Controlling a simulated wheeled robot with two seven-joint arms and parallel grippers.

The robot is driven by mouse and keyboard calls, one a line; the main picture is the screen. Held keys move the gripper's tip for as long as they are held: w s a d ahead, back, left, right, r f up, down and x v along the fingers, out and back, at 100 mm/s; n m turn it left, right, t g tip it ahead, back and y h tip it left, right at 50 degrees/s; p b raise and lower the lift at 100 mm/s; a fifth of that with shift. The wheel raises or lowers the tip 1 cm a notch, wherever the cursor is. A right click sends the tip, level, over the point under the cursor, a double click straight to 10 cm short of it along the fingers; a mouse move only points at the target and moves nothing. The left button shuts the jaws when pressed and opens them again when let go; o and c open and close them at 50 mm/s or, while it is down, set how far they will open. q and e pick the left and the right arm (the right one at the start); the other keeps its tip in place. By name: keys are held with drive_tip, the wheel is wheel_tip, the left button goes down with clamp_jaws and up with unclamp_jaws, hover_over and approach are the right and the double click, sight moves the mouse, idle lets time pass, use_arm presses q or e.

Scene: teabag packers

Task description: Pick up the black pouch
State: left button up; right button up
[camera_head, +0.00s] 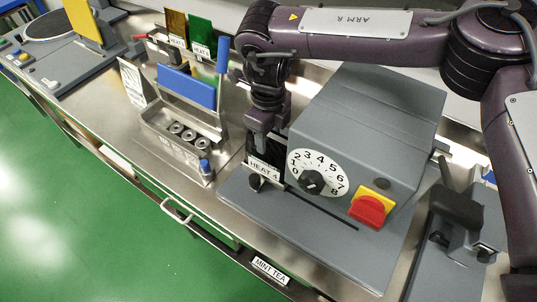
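The black pouch (254,147) shows only as a narrow dark strip behind the white HEAT 4 label (263,169), at the left side of the grey sealing machine. My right gripper (268,122) points down directly above the pouch, beside the machine's left face. Its fingers cover the pouch's upper part. Whether the fingers are apart or closed on the pouch is hard to see. My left gripper is not in view.
The grey machine (375,110) with a dial and red switch (368,208) stands close right of the gripper. A steel rack (185,105) with blue parts stands left. Brown (176,25) and green (201,36) pouches stand behind it. Green floor lies beyond the counter's front edge.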

drive_tip(key=shift+d, duration=0.1)
clamp_jaws()
drive_tip(key=shift+r, duration=0.15)
